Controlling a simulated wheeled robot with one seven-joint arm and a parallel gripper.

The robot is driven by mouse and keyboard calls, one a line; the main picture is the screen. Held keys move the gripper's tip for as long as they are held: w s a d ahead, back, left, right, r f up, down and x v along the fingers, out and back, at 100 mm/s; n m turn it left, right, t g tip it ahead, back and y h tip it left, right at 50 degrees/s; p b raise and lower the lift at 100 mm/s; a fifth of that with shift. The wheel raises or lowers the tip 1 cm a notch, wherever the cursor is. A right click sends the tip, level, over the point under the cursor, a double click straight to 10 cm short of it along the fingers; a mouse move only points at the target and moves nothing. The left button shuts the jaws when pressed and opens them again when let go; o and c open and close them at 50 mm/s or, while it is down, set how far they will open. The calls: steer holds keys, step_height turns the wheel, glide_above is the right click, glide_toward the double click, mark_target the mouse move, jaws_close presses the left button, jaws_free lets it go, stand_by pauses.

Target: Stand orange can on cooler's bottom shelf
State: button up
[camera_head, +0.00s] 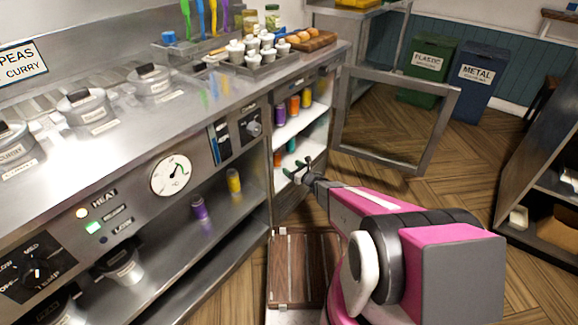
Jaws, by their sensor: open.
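The cooler (322,128) is the lit compartment under the counter's right end, with white shelves. An orange can (277,157) stands at the left of its lower shelf, with a teal can (291,145) to its right. Another orange can (294,105) stands on the upper shelf between a purple can (279,114) and a yellow can (306,98). My gripper (297,168) is open at the cooler's mouth, at lower-shelf height, just right of and in front of the lower orange can. I see nothing between its fingers. My arm hides part of the floor in front.
The cooler's framed door (430,135) stands swung open to the right. A purple can (199,208) and a yellow can (234,180) stand on the open shelf left of the cooler. A slatted wooden piece (290,270) lies below my arm. Green (427,65) and blue bins stand behind.

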steer(key=s+d+r+m+g+h, duration=0.15)
steer(key=d+r+m+h, duration=0.5)
steer(key=m, duration=0.65)
steer(key=s+d+r+m+g+h, duration=0.1)
steer(key=s+d+r+m+h, duration=0.1)
steer(key=d+r+m+h, duration=0.75)
steer(key=s+r+m+g+y, duration=0.2)
steer(key=s+m+g, duration=0.3)
steer(key=s+m, duration=0.6)
steer(key=s+r+m+g+y, duration=0.1)
steer(key=s+m+g, duration=0.4)
steer(key=s+m, duration=0.5)
steer(key=shift+s+a+r+m+g+y, duration=0.15)
steer(key=shift+s+r+m+g+y, duration=0.25)
steer(key=shift+r+m, duration=0.2)
steer(key=shift+w, duration=0.15)
